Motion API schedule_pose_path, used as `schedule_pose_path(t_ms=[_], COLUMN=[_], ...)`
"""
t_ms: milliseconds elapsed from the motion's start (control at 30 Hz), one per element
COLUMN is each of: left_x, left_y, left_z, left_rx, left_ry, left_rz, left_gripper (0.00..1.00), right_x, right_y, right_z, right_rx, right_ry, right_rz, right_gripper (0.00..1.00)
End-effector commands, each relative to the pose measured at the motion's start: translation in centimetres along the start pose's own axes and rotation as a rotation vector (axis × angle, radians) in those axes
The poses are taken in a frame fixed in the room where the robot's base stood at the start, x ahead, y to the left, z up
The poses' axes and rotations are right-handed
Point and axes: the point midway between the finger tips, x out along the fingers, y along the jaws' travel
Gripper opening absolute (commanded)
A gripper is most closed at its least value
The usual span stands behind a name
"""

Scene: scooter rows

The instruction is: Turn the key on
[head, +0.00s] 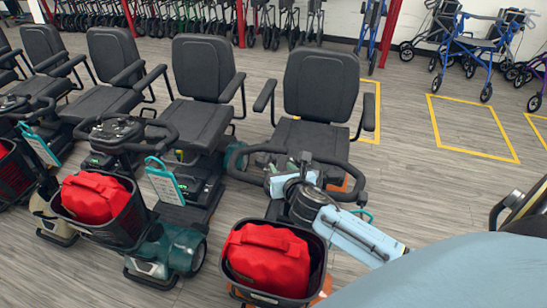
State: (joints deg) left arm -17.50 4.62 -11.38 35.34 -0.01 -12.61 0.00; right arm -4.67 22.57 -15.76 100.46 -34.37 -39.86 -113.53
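The nearest scooter has a black seat (318,85), a looped black handlebar (345,170) and a front basket (323,262). My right gripper (300,185) is at the middle of this handlebar, over the control console. My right arm comes in from the lower right and covers much of the console. The key and its slot cannot be made out; they are hidden or too small. The gripper's fingers are too small and dark to tell whether they are open, or whether they touch anything. My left gripper is out of the picture.
A red bag (268,258) lies in the near basket. A teal scooter (170,245) with another red bag (95,196) stands close on the left, with more scooters beyond. Rollators (483,50) stand at the back right. Yellow-outlined floor (470,125) on the right is clear.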

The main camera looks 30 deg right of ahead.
Motion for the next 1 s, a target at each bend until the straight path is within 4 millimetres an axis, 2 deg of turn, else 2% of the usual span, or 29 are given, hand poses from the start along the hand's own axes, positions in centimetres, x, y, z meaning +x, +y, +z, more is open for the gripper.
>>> schedule_pose_path(t_ms=[33,200,400,600,933,1000], left_x=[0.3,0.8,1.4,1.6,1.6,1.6], left_y=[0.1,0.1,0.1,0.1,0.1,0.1], left_z=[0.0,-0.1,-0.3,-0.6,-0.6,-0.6], left_rx=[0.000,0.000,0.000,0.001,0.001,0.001], left_ry=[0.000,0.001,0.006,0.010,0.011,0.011], left_rz=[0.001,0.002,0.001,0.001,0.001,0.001], left_gripper=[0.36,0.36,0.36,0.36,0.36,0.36], right_x=[1.2,4.5,7.4,8.8,9.0,9.0], right_y=[0.0,0.0,0.0,0.0,0.0,0.0], right_z=[0.0,-0.1,-0.1,-0.1,0.0,0.0], right_rx=[0.002,0.005,0.005,0.003,0.004,0.004], right_ry=[-0.001,0.000,0.001,0.001,0.001,0.001], right_rz=[-0.001,-0.002,-0.001,-0.001,0.000,0.000], right_gripper=[0.36,0.36,0.36,0.36,0.36,0.27])
